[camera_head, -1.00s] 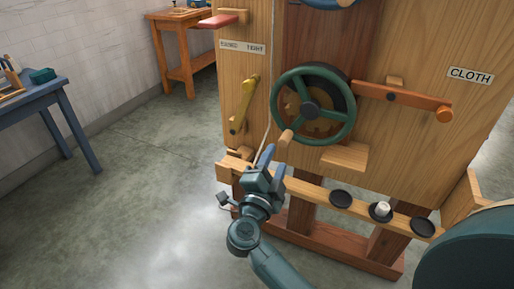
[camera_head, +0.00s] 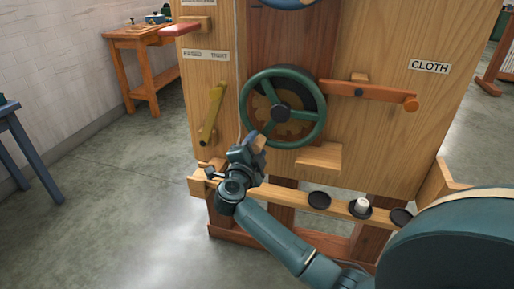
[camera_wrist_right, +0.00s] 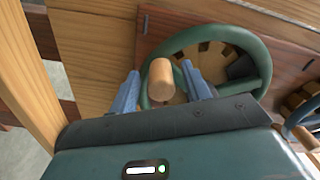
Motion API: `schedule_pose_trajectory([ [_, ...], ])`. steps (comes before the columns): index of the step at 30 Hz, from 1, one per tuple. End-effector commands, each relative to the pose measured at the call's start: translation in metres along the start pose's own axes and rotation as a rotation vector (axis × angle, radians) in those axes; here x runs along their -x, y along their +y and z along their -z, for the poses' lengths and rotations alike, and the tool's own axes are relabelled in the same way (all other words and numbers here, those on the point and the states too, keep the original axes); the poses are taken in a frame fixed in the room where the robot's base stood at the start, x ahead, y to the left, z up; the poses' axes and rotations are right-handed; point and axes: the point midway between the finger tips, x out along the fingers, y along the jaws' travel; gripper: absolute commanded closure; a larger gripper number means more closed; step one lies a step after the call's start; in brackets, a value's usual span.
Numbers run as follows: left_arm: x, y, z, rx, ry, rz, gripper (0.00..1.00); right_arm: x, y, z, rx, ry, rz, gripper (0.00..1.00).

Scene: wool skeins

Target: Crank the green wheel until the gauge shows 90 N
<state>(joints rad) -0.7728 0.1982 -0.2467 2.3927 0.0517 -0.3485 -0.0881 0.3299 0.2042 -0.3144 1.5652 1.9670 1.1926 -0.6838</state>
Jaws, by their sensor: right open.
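The green wheel (camera_head: 321,113) stands upright on the wooden panel, with a wooden crank handle (camera_head: 259,142) at its lower left. My right gripper (camera_head: 252,140) is at that handle. In the right wrist view the wheel (camera_wrist_right: 265,70) fills the upper right. There the wooden handle (camera_wrist_right: 161,80) lies between the two blue fingers of the open right gripper (camera_wrist_right: 163,90), with a gap visible on the right side. Whether the left finger touches it I cannot tell. A gauge with a readable value does not show. My left gripper is not in view.
An orange lever (camera_head: 370,90) sits right of the wheel and a yellow lever (camera_head: 211,114) left of it. A small wooden block (camera_head: 320,156) juts out below the wheel. A rail (camera_head: 285,196) with dark round cups runs below.

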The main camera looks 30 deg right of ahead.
Motion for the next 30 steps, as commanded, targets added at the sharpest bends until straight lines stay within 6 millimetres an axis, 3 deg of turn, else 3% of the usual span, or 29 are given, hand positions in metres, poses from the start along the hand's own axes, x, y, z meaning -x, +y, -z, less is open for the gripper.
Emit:
schedule_pose_trajectory([
  [4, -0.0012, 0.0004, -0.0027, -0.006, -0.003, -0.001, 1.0, -0.0103, -0.0001, 0.0004, 0.001, 0.001, 0.001, 0.52],
  [13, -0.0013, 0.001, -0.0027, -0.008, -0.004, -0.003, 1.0, -0.0119, -0.0002, 0.0004, 0.0, 0.0, 0.0, 0.52],
  [30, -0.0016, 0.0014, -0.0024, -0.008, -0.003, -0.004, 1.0, -0.0113, -0.0001, 0.0003, 0.0, 0.0, 0.0, 0.99],
])
